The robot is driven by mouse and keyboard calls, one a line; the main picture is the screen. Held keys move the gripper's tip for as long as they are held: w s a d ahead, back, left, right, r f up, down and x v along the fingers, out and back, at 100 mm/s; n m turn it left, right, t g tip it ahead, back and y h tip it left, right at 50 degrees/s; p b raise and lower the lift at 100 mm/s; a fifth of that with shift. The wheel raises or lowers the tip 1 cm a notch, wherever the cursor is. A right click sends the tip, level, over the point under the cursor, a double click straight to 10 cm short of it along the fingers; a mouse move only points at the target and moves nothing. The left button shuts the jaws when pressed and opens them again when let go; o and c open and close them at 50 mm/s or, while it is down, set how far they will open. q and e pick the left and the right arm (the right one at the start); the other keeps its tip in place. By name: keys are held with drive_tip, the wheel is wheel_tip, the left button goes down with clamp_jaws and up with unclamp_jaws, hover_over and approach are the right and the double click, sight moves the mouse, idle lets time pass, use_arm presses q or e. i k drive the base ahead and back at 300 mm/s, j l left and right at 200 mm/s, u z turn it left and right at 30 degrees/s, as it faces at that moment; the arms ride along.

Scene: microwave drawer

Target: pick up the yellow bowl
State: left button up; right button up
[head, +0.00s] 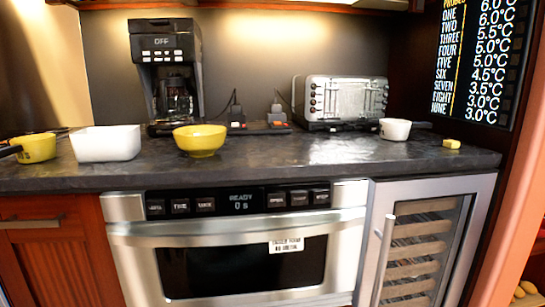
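A yellow bowl (200,141) stands upright on the dark stone counter (270,163), a little behind its front edge and left of the middle. It looks empty, though its inside shows only a little. It is fully in view, with nothing in front of it. Neither of my grippers shows in the head view.
Left of the bowl are a white rectangular dish (106,144) and a yellow pot (38,149) with a dark handle. Behind stand a coffee maker (166,65) and a toaster (343,100). A white saucepan (395,130) is at right. A microwave drawer (240,265) is below.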

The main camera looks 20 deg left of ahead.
sight(204, 141)
drive_tip(key=j+u, duration=0.15)
drive_tip(key=u, duration=0.9)
